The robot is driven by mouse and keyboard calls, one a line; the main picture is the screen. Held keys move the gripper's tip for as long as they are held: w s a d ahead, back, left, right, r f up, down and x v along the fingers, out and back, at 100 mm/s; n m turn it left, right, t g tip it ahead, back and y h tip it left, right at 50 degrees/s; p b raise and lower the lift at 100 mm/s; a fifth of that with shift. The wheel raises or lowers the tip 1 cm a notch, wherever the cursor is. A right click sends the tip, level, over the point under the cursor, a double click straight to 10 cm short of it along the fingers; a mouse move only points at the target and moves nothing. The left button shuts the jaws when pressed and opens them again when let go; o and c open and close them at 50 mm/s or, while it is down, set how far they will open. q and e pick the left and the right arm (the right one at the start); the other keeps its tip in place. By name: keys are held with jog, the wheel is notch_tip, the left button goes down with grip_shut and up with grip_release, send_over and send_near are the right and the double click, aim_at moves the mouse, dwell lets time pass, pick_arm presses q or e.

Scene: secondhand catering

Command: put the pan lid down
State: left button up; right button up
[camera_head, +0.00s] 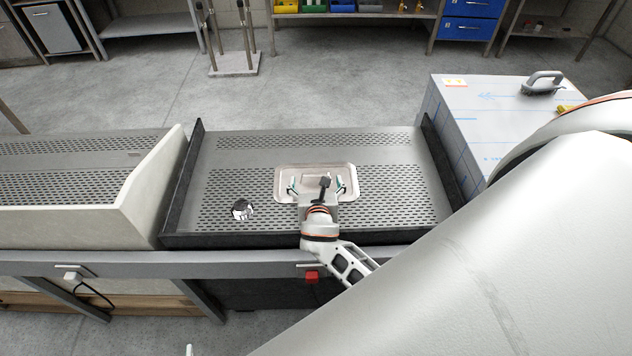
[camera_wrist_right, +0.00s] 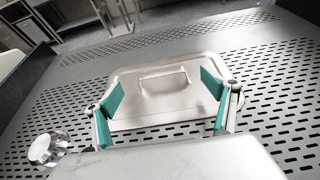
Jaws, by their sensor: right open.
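The pan lid (camera_head: 316,171) is a rectangular, shiny metal lid with rounded corners. It lies flat on the perforated metal worktop (camera_head: 400,190). In the right wrist view the lid (camera_wrist_right: 150,108) shows its raised wire handle (camera_wrist_right: 163,78) on top. My right gripper (camera_head: 316,187) is over the near part of the lid. Its teal fingers (camera_wrist_right: 162,100) are spread wide on either side of the handle and hold nothing. The handle is clear of both fingers. My left gripper is not in view.
A small shiny metal object (camera_head: 242,209) stands on the worktop left of the lid. Dark raised edges (camera_head: 181,190) bound the worktop left and right. A film-covered box (camera_head: 480,110) with a grey-handled item (camera_head: 542,83) stands at the right. The worktop's far strip is clear.

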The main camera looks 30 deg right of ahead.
aim_at(316, 175)
jog(key=x, duration=0.5)
jog(key=shift+d, duration=0.1)
jog(key=c, duration=1.4)
